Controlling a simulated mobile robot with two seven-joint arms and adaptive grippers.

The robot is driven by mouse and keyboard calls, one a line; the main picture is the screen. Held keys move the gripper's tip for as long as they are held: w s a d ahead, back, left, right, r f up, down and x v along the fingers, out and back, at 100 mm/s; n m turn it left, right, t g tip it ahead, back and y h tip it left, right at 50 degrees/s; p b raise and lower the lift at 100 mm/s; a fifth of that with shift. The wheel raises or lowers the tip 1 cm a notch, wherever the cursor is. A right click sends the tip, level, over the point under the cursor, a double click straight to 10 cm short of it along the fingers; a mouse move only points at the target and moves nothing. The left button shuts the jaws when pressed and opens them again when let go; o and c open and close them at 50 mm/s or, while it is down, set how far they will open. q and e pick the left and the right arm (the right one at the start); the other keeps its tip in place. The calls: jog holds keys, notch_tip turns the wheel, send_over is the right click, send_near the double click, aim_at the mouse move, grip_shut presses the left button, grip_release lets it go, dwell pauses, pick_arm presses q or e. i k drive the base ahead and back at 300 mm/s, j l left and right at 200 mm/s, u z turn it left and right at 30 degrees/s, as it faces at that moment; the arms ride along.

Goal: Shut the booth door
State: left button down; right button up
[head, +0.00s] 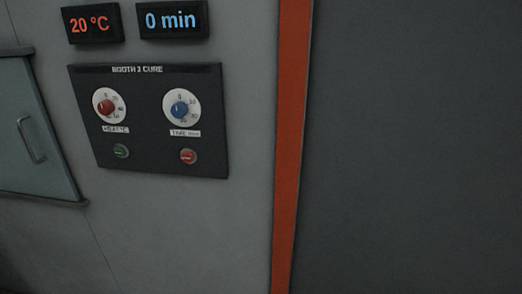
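A pale blue-green door panel (32,135) with an upright metal bar handle (31,140) shows at the left edge, cut off by the picture. It has dark rails along its top and bottom edges. It looks like the booth door, but I cannot tell whether it is open or shut. A dark control panel labelled "BOOTH 2 CURE" (148,120) is on the grey wall to its right. Neither of my grippers is in view.
The control panel has a red knob (107,107), a blue knob (180,109), a green button (121,151) and a red button (188,156). Displays above read 20 °C (92,24) and 0 min (171,20). An orange upright strip (290,140) borders a dark grey surface (410,150).

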aim_at(410, 179)
jog(key=l+z, duration=0.1)
jog(key=z, duration=0.65)
jog(key=i+z, duration=0.15)
jog(key=z, duration=0.25)
jog(key=l, duration=0.1)
